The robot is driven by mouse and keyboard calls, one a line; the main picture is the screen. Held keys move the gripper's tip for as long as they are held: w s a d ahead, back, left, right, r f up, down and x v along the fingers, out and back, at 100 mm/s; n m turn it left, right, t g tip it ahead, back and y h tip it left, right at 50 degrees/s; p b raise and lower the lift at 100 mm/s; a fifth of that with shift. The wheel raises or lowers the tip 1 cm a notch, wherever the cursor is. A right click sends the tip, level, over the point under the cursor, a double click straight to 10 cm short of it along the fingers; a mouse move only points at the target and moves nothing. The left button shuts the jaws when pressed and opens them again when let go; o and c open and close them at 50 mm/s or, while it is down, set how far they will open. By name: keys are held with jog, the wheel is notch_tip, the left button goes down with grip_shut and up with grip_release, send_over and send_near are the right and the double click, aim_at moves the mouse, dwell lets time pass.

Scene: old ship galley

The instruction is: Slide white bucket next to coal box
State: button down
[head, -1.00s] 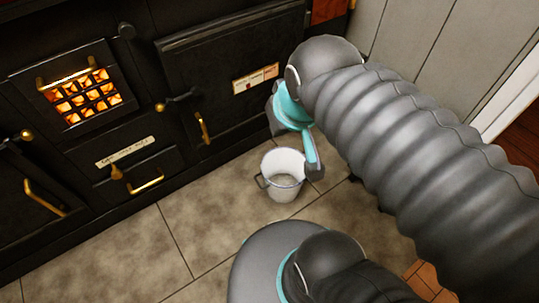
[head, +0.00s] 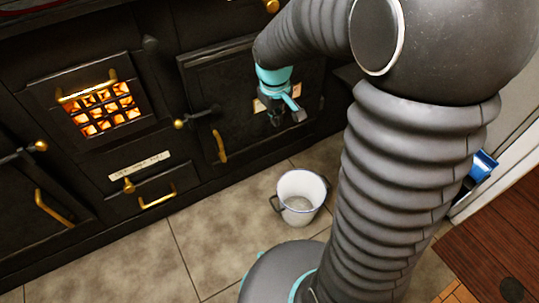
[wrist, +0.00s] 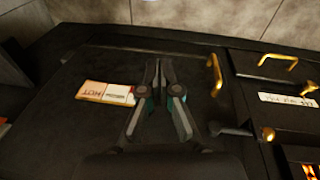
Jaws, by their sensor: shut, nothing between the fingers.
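The white bucket (head: 300,195) stands upright on the tiled floor in front of the black stove, with its dark handle hanging at its left side. My gripper (head: 290,122) is above and behind it, in front of the right stove door, apart from the bucket. In the wrist view, my gripper (wrist: 157,66) shows with its fingers closed together and nothing held, over the dark door. The bucket is not in the wrist view. I cannot make out a coal box in either view; my arm hides much of the right side.
The black stove (head: 140,225) lines the back, with a glowing grate (head: 100,108), brass handles and a label (wrist: 106,93) reading HOT. A blue object (head: 482,165) shows partly behind my arm. Bare floor tiles (head: 215,235) lie left of the bucket.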

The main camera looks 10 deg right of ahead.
jog(key=w+a+f+n+g, duration=0.1)
jog(key=w+f+n, duration=0.1)
jog(key=f, duration=0.9)
jog(key=w+a+f+n+g+h+b, duration=0.1)
jog(key=w+f, duration=0.2)
jog(key=f, duration=0.9)
jog(key=w+a+f+n+g, duration=0.1)
jog(key=w+f+n+g, duration=0.1)
jog(key=f, duration=0.9)
jog(key=s+d+f, duration=0.4)
jog(key=f, duration=0.5)
jog(key=shift+d+b, duration=0.4)
